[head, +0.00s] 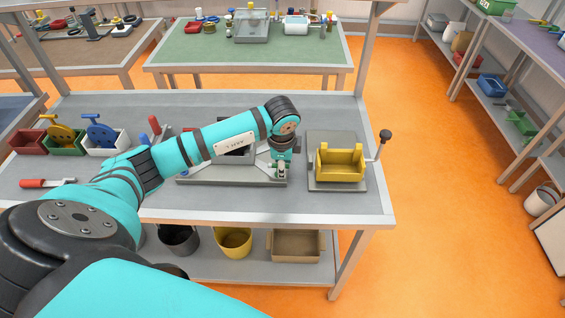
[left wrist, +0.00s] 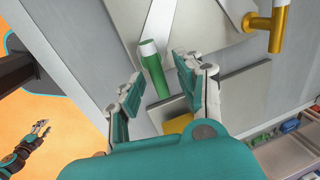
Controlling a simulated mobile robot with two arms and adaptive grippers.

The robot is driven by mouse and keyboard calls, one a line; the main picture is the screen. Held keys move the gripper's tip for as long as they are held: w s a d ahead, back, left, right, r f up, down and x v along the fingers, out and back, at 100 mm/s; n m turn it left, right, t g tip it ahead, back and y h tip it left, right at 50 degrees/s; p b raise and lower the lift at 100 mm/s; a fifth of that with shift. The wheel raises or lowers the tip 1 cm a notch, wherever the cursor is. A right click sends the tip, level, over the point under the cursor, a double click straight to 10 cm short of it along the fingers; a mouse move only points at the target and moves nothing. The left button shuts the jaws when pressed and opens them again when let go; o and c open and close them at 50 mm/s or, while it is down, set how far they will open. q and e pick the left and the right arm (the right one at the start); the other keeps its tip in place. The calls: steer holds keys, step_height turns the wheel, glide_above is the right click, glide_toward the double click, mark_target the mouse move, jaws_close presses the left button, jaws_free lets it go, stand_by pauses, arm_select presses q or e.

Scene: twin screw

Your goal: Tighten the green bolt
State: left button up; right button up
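The green bolt (left wrist: 152,70) shows in the left wrist view as a green shaft with a pale metallic end, beside the grey twin-screw fixture (left wrist: 195,18). My left gripper (left wrist: 158,70) is open, its fingers apart on either side of the bolt; I cannot tell whether either touches it. A yellow bolt (left wrist: 277,28) is at the fixture's other side. In the head view my left gripper (head: 282,170) points down at the right end of the fixture (head: 225,181) and mostly hides the bolt. My right gripper (left wrist: 40,130) shows small over the orange floor; its opening is unclear.
A yellow holder (head: 340,165) with a black-knobbed lever stands on a grey plate right of the fixture. Red, green and white bins (head: 105,141) and a red-handled tool (head: 45,183) are on the left. The table's front right corner is clear.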

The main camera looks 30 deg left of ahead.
arm_select(q)
steer(key=shift+f, duration=0.4)
steer(key=shift+r, duration=0.1)
jaws_close()
